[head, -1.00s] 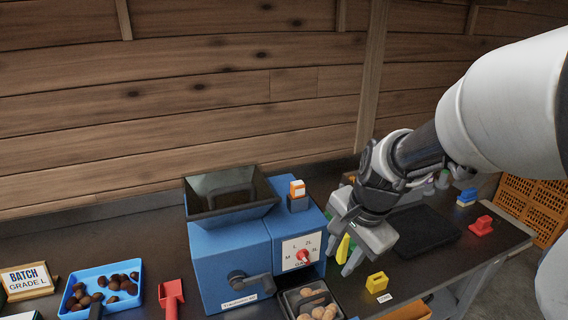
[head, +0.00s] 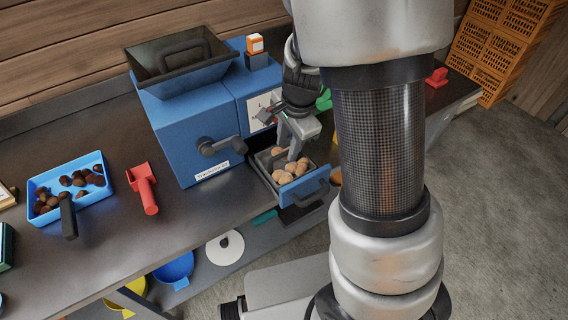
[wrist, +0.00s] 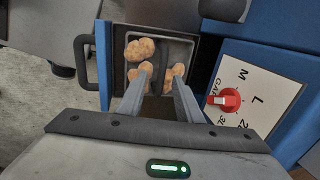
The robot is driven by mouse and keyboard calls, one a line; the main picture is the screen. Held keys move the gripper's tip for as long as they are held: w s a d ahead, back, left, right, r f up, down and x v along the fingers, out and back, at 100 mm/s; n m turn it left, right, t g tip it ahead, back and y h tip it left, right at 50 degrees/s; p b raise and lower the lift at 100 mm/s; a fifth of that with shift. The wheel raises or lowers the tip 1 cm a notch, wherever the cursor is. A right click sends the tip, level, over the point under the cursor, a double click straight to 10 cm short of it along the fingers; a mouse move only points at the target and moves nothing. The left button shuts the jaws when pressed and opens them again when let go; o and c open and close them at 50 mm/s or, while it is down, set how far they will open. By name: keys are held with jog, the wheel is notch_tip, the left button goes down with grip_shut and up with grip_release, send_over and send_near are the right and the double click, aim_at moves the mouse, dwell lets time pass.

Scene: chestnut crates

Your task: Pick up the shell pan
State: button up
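The open drawer pan (head: 312,190) of the blue machine has a blue front with a dark handle, and tan nuts (head: 290,171) lie inside. It also shows in the wrist view (wrist: 190,50), with nuts (wrist: 140,48) in its dark interior. My gripper (head: 291,152) is over this drawer, fingers pointing down. In the wrist view my gripper (wrist: 161,80) is open, its fingertips apart near two nuts; I cannot tell whether they touch. A blue tray with a dark handle (head: 68,214) holds brown nuts or shells at left. No label shows which is the shell pan.
The blue machine (head: 190,125) with its dark hopper and crank stands behind the drawer. A red scoop (head: 142,185) lies to its left. A blue pan (head: 175,270) and a white round lid or plate (head: 225,249) are on the lower shelf. Orange crates (head: 495,50) stand at right.

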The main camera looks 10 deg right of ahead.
aim_at(284, 153)
jog(key=b+x, duration=0.2)
jog(key=x, duration=0.3)
jog(key=shift+w+a, duration=0.1)
jog(key=shift+a, duration=0.1)
jog(key=shift+c, duration=0.4)
grip_shut()
